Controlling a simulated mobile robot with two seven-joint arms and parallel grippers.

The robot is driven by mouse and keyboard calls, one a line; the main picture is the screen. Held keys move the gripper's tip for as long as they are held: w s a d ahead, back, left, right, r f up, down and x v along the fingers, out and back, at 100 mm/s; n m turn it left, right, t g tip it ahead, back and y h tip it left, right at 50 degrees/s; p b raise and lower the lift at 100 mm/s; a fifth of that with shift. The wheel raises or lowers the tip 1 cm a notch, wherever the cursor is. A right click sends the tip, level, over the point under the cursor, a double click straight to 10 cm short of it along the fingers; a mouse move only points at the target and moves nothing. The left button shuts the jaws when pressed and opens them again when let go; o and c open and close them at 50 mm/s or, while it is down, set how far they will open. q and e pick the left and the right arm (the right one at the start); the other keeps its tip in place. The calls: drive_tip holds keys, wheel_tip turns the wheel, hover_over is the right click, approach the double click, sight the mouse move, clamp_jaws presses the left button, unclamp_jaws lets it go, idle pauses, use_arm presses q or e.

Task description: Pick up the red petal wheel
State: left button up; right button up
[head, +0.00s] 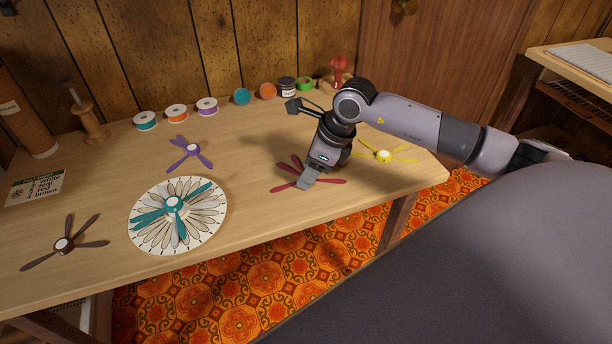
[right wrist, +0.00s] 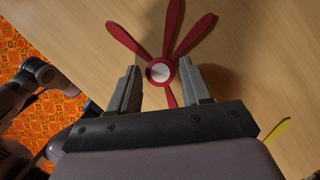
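The red petal wheel (head: 289,170) lies on the table under my right gripper (head: 307,182), which hides its hub in the head view. In the right wrist view the red petal wheel (right wrist: 172,32) shows several long red petals and a pale round hub. My right gripper (right wrist: 160,78) is open there, with one finger on each side of the hub and a gap to both. Whether the fingers are level with the hub or above it I cannot tell. My left gripper is not in view.
A yellow petal wheel (head: 384,154) lies close to the right, a purple one (head: 193,150) to the left. A white dial (head: 150,236) bears a teal wheel (head: 173,203); a brown wheel (head: 64,244) lies far left. Spools (head: 207,106) line the back. The table's front edge is near.

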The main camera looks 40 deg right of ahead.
drive_tip(key=c, duration=0.6)
wheel_tip(320, 180, up, 20)
drive_tip(key=p, duration=0.1)
wheel_tip(320, 180, down, 11)
drive_tip(key=b, duration=0.7)
drive_tip(key=shift+r, duration=0.2)
idle(0.3)
